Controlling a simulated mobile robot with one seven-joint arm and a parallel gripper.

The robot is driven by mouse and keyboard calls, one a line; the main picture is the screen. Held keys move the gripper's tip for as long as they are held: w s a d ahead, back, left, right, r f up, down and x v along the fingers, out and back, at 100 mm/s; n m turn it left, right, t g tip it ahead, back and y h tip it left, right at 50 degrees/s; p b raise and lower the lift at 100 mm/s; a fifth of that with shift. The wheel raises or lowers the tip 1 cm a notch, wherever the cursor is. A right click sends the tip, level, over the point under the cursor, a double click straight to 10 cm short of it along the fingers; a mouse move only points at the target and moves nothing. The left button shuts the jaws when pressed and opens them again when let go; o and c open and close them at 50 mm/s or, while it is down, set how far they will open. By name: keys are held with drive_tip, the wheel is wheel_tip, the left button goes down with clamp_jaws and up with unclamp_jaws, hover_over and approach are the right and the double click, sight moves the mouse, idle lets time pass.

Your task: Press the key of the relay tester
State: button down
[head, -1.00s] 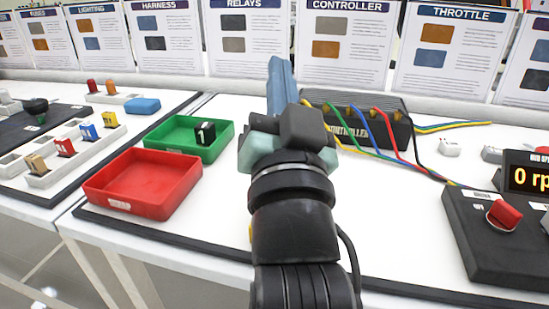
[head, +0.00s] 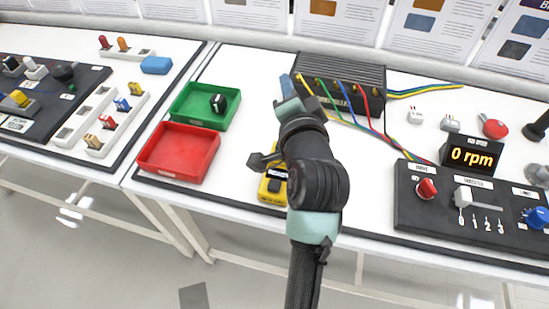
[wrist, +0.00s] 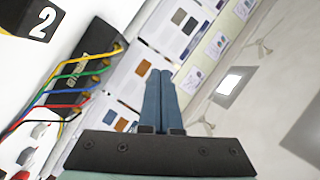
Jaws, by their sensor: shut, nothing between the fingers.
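A yellow device with a dark label (head: 273,187), which looks like the relay tester, lies on the white bench near its front edge. My arm covers its right part, and I cannot make out its key. My gripper (head: 286,86) is above the bench beyond the tester, at the left end of the black controller box, mostly hidden behind my wrist. In the wrist view my gripper (wrist: 160,72) shows its two blue fingers together, with nothing between them.
A red tray (head: 180,152) and a green tray (head: 195,120) holding a black relay (head: 218,103) stand left of the tester. The black controller box (head: 340,85) with coloured wires is behind. A control panel (head: 450,210) and rpm display (head: 470,156) stand right.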

drive_tip(key=s+a+m+g+y+p, duration=0.1)
drive_tip(key=s+m+g+p, duration=0.6)
drive_tip(key=p, duration=2.4)
drive_tip(key=s+m+y, duration=0.1)
drive_tip(key=s+m, duration=0.3)
drive_tip(key=s, duration=0.2)
drive_tip(key=shift+a+f+g+y, duration=0.2)
drive_tip(key=shift+a+g+y, duration=0.1)
drive_tip(key=shift+g, duration=0.1)
drive_tip(key=shift+w+f, duration=0.1)
drive_tip(key=b, duration=0.9)
hover_over(279, 189)
wheel_tip(279, 189, down, 8)
drive_tip(key=shift+r, duration=0.1)
drive_tip(key=shift+f, duration=0.4)
drive_tip(key=shift+f, duration=0.4)
